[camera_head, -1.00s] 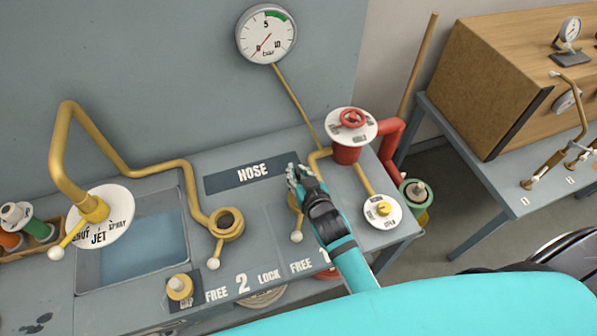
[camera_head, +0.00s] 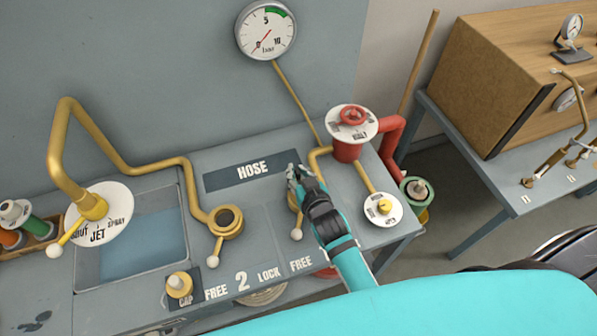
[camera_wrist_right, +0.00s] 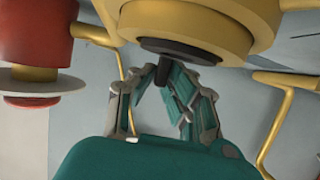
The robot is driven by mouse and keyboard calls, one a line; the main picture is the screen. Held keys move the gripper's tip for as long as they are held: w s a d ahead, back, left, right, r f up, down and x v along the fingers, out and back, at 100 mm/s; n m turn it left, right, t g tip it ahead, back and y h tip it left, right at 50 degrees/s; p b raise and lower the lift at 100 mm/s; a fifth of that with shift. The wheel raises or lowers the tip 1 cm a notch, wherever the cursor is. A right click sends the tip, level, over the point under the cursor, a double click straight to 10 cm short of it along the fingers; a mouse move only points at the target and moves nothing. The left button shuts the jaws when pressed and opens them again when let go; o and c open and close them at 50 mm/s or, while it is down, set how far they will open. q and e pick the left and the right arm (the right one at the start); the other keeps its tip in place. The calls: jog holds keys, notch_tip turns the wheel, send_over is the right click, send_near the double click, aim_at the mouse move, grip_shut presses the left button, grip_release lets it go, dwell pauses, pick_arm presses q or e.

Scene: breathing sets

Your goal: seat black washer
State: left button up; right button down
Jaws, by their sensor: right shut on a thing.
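My right gripper (camera_head: 296,177) reaches over the brass coupling (camera_head: 293,199) below the HOSE plate and hides most of it. In the right wrist view its fingers (camera_wrist_right: 178,84) are shut on a black piece, which looks like the black washer (camera_wrist_right: 172,51) seen nearly edge-on. The washer is close against the brass coupling (camera_wrist_right: 205,18). I cannot tell whether it is seated inside or only touching. In the head view the washer cannot be made out. My left gripper is not in view.
A second brass coupling (camera_head: 226,221) with a dark mouth stands to the left. A red valve (camera_head: 350,140) and a white-disc knob (camera_head: 381,207) stand close to the right. A brass cap (camera_head: 179,287) is at the front, and a sink (camera_head: 140,245) further left.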

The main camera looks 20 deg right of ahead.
jog(key=shift+f+b, duration=0.3)
jog(key=shift+f, duration=0.25)
jog(key=c, duration=1.3)
grip_release()
jog(key=shift+f, duration=0.15)
jog(key=shift+o, duration=0.2)
jog(key=shift+s, duration=0.15)
